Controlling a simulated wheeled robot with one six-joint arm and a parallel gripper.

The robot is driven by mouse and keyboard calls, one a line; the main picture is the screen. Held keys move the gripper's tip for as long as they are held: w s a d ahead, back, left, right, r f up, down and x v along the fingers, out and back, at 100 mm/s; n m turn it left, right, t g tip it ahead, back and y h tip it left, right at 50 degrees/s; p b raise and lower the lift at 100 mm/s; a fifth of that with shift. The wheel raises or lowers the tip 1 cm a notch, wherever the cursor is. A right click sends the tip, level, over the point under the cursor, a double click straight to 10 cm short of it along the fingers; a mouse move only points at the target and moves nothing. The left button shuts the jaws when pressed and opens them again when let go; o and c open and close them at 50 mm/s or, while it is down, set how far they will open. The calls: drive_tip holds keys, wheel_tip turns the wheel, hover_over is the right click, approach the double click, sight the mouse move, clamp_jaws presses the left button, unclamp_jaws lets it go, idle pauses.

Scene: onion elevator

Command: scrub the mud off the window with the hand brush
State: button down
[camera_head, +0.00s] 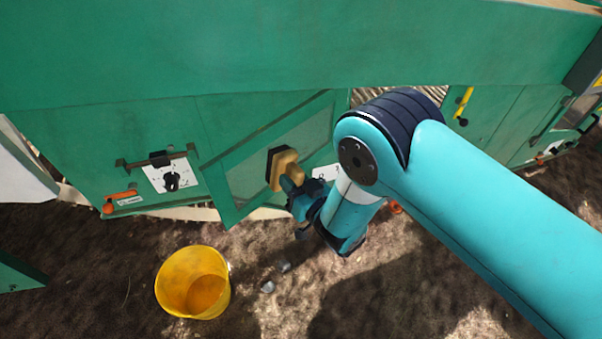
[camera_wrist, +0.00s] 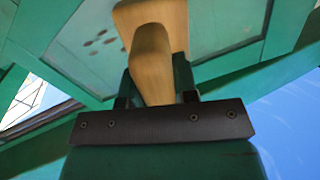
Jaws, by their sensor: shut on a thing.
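The hand brush (camera_head: 286,163) has a tan wooden body and dark bristles, which face left against or close to the window. My gripper (camera_head: 297,192) is shut on its handle. In the wrist view the brush (camera_wrist: 152,50) points away from my gripper (camera_wrist: 153,92), with a finger on each side. The window (camera_head: 308,138) is a pane in a tilted green frame on the green wall. In the wrist view several brownish mud spots show on the window (camera_wrist: 75,50), left of the brush. The brush hides part of the pane, and I cannot tell whether the bristles touch it.
A yellow bucket (camera_head: 193,283) stands on the brown ground, left of my arm. Small grey stones (camera_head: 268,286) lie beside it. A panel with a black latch (camera_head: 160,159) and an orange handle (camera_head: 121,197) is left of the window. A yellow handle (camera_head: 463,103) is at right.

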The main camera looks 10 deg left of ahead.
drive_tip(key=s+a, duration=0.5)
drive_tip(key=s, duration=0.1)
drive_tip(key=shift+s+a+b, duration=0.2)
drive_tip(key=shift+a+b, duration=0.1)
drive_tip(key=shift+b, duration=0.15)
idle(0.4)
drive_tip(key=shift+r, duration=0.15)
drive_tip(key=p+v, duration=0.4)
drive_tip(key=v, duration=0.2)
drive_tip(key=shift+p, duration=0.35)
drive_tip(key=shift+s+d, duration=0.1)
drive_tip(key=shift+d, duration=0.05)
drive_tip(key=shift+p+v, duration=0.7)
drive_tip(key=shift+v, duration=0.65)
